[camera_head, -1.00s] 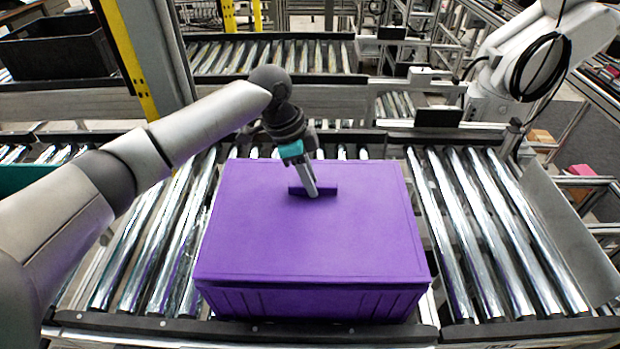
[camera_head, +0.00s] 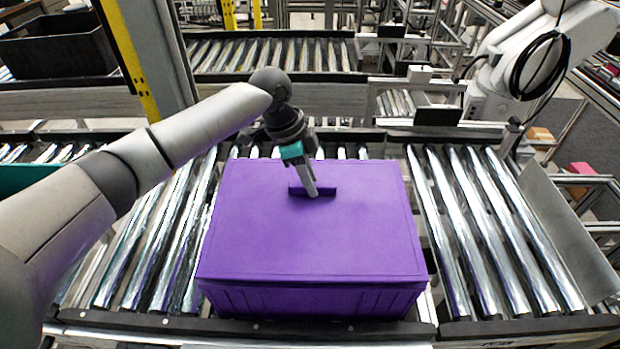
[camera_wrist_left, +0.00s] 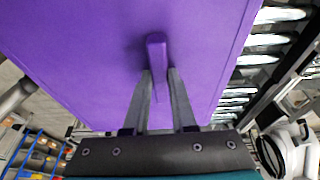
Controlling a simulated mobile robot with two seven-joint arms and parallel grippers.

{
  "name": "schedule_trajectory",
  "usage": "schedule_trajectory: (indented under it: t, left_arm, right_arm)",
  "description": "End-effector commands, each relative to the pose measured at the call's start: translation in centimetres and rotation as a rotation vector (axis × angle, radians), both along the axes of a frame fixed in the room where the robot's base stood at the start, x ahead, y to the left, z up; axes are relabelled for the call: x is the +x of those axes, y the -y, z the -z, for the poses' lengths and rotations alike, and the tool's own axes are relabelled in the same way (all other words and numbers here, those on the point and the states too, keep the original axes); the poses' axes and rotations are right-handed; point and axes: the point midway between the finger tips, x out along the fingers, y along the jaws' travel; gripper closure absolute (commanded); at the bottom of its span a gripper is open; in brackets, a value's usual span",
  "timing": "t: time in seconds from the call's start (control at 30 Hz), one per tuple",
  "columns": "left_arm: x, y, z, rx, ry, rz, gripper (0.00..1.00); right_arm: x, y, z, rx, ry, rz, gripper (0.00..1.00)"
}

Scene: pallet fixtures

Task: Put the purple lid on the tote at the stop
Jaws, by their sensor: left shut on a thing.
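The purple lid (camera_head: 310,235) lies flat over the top of the purple tote (camera_head: 310,300), and its edges line up with the tote's walls. The tote stands on the roller conveyor. My left gripper (camera_head: 311,190) is shut on the upright handle in the middle of the lid. In the left wrist view, the fingers of my left gripper (camera_wrist_left: 158,90) stand on either side of the handle (camera_wrist_left: 156,50). Whether the lid is fully seated on the rim is hard to tell. My right gripper is not in view.
Bare conveyor rollers (camera_head: 490,230) lie to the right of the tote, and more lie to its left under my arm. A black bin (camera_head: 55,45) stands at the back left. A white robot arm (camera_head: 540,50) stands at the back right. A yellow post (camera_head: 130,60) rises behind my left arm.

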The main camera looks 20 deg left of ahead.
Motion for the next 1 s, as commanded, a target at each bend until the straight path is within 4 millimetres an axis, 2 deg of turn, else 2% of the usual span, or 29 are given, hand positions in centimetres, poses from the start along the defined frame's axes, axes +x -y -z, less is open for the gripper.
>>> schedule_trajectory:
  t: [1.0]
  left_arm:
    - [0.1,0.0,-0.1,-0.002,0.001,0.0,1.0]
  right_arm:
    - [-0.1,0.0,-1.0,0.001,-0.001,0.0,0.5]
